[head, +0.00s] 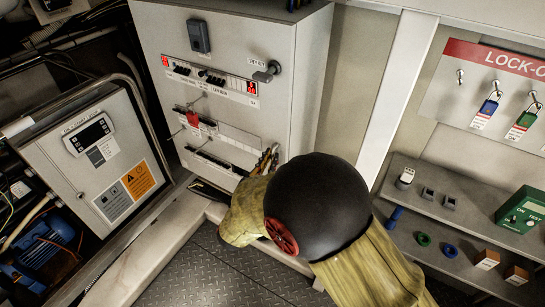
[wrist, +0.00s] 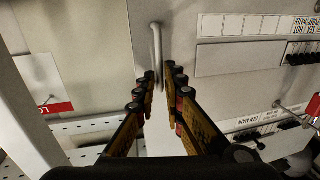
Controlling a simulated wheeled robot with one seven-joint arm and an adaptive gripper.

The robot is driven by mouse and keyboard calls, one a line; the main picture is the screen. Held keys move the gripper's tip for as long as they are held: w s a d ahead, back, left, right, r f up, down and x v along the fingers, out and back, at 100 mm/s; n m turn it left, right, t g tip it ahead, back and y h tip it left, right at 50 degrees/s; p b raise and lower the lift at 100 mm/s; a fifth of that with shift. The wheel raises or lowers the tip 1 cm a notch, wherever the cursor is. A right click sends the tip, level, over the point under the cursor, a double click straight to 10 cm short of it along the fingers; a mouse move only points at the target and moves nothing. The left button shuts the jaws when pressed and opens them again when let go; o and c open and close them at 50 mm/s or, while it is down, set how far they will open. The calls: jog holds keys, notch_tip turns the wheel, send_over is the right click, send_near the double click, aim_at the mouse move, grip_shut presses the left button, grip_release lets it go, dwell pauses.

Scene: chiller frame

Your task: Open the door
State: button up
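The cabinet door (head: 227,110) is a light grey front panel with breaker rows and label strips, and it looks shut. In the wrist view the door surface (wrist: 225,85) fills the right side. A slim grey bar handle (wrist: 156,45) stands on it near a panel seam. My gripper (wrist: 161,75) is open, its two fingers apart on either side of the handle's lower part. The handle looks closer to the left fingertips; I cannot tell whether it touches them. In the head view my gripper (head: 268,160) is at the cabinet's lower right edge, and my arm partly hides it.
A control box (head: 95,150) stands at left. A lock-out board (head: 500,90) and shelves (head: 460,190) with small parts are at right.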

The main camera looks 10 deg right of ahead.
jog(key=shift+x, duration=1.1)
grip_shut()
jog(key=shift+s+a, duration=0.1)
jog(key=shift+a, duration=0.05)
